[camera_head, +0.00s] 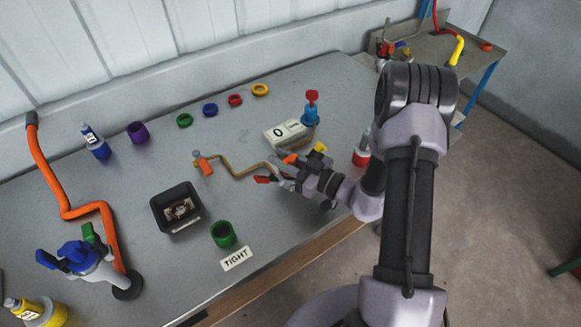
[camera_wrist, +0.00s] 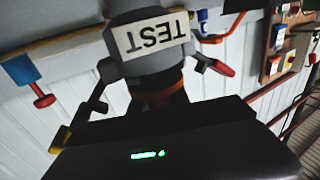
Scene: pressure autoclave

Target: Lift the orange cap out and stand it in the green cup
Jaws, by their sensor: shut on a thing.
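My gripper (camera_head: 278,168) reaches left over the middle of the table. In the wrist view an orange band (camera_wrist: 163,97), which looks like the orange cap, shows in shadow between my dark gripper housing and a grey body with a TEST label (camera_wrist: 151,36). My gripper is shut on it; the exact contact is hard to see. In the head view an orange patch (camera_head: 290,158) shows at the gripper, largely covered by it. The green cup (camera_head: 223,234) stands upright, open at the top, near the table's front edge, lower left of my gripper.
A black square box (camera_head: 177,208) stands behind and left of the cup. A TIGHT plate (camera_head: 236,259) lies beside the cup. An orange-handled valve (camera_head: 203,166) and its pipe lie left of my gripper. A blue valve with a red knob (camera_head: 311,110) stands behind it.

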